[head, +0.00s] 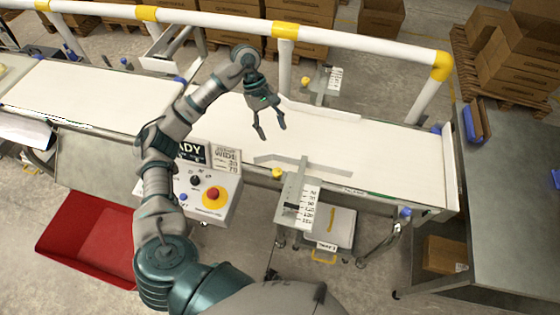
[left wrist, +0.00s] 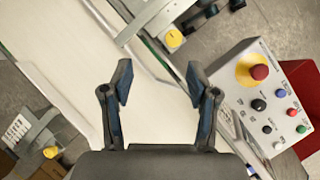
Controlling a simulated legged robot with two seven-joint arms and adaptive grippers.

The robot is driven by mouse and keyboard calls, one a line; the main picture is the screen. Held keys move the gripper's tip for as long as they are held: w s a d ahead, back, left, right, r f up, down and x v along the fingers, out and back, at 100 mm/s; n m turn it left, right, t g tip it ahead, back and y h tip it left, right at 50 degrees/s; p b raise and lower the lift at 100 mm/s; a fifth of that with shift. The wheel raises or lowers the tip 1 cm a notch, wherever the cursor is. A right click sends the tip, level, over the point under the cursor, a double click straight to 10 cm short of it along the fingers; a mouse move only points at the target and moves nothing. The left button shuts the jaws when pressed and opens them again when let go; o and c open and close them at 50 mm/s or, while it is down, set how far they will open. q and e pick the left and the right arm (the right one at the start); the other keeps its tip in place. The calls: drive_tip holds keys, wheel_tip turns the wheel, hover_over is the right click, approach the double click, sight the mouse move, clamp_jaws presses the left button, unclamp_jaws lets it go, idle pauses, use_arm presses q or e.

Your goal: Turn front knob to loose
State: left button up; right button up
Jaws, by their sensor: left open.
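The front knob (head: 277,173) is a small yellow knob at the near edge of the belt, beside a bracket with a printed scale (head: 307,207). It also shows in the left wrist view (left wrist: 174,38), beyond the fingertips and a little to the right. My left gripper (head: 272,132) is open and empty above the white belt, apart from the front knob. Its two spread fingers show in the left wrist view (left wrist: 159,72). A second yellow knob (head: 306,80) sits at the far side of the belt. My right gripper is not in view.
A control box (head: 212,194) with a red button on yellow stands left of the front knob. A grey guide rail (head: 310,164) lies along the near belt side. A white and yellow railing (head: 350,43) runs behind. The belt (head: 370,150) is clear of products.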

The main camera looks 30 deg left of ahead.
use_arm(q)
drive_tip(key=a+y, duration=0.1)
drive_tip(key=a, duration=0.2)
approach(277, 170)
drive_tip(key=x, duration=0.5)
drive_tip(key=a+x, duration=0.1)
drive_tip(key=x, duration=0.1)
drive_tip(key=shift+s+d+f, duration=0.1)
drive_tip(key=shift+f, duration=0.5)
drive_tip(key=shift+d+f+p, duration=0.25)
drive_tip(key=shift+f+p, duration=0.05)
drive_tip(key=shift+d, duration=0.4)
drive_tip(key=shift+s+d+f, duration=0.1)
drive_tip(key=shift+d, duration=0.55)
drive_tip(key=c, duration=0.3)
drive_tip(key=shift+a, duration=0.25)
drive_tip(key=c, duration=0.4)
drive_tip(key=shift+a, duration=0.25)
drive_tip(key=c, duration=0.4)
drive_tip(key=shift+a, duration=0.15)
clamp_jaws()
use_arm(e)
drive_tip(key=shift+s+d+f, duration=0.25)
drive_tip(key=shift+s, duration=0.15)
